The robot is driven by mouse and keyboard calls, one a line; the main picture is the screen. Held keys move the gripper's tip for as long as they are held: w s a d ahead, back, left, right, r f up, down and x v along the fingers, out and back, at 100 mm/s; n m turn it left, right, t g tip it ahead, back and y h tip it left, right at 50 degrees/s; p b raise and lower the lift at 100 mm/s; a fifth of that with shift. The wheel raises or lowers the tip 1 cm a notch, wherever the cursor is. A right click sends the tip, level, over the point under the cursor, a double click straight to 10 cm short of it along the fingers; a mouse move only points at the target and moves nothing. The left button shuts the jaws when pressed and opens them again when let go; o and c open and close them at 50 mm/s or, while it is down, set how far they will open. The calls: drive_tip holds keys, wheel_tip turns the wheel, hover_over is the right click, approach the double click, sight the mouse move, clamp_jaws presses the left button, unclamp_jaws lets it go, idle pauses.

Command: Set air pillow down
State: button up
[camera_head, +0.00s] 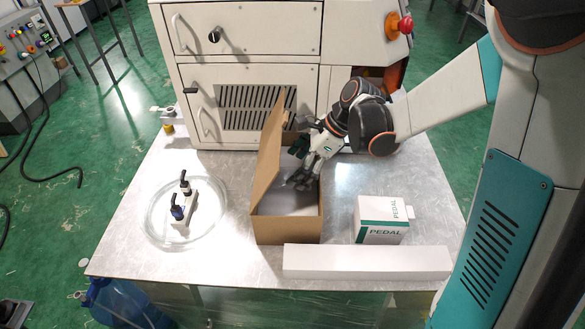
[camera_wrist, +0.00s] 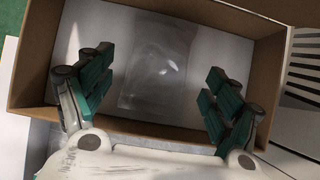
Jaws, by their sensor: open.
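The air pillow (camera_wrist: 157,65) is a clear, shiny plastic pouch. In the wrist view it lies inside the open cardboard box (camera_wrist: 38,60), against the pale bottom. My gripper (camera_wrist: 150,98) is open, with its green-padded fingers spread on either side of the pillow and apart from it. In the head view my gripper (camera_head: 300,165) reaches over the back part of the cardboard box (camera_head: 287,230), whose lid stands up on the left. The pillow is not clearly visible in the head view, being hidden by the gripper and lid.
The box stands on a metal table (camera_head: 120,240). A white PEDAL carton (camera_head: 381,222) is at its right and a long white box (camera_head: 365,262) in front. A round clear dish (camera_head: 155,225) with dark-capped bottles is on the left. A beige machine (camera_head: 245,60) stands behind.

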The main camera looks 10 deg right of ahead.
drive_tip(key=w+p+v, duration=0.1)
drive_tip(key=p+v, duration=0.2)
drive_tip(key=v, duration=0.6)
drive_tip(key=s+d+r+n+t+h, duration=0.2)
drive_tip(key=s+r+n+t+h, duration=0.1)
drive_tip(key=s+n, duration=0.6)
drive_tip(key=s+d+r+n+t+h, duration=0.2)
drive_tip(key=s+r+n, duration=0.3)
drive_tip(key=s+n, duration=0.4)
drive_tip(key=shift+s+d+r+n+t+h, duration=0.3)
drive_tip(key=shift+d+r+n+t+h, duration=0.15)
drive_tip(key=shift+n+h, duration=0.4)
drive_tip(key=shift+a, duration=0.1)
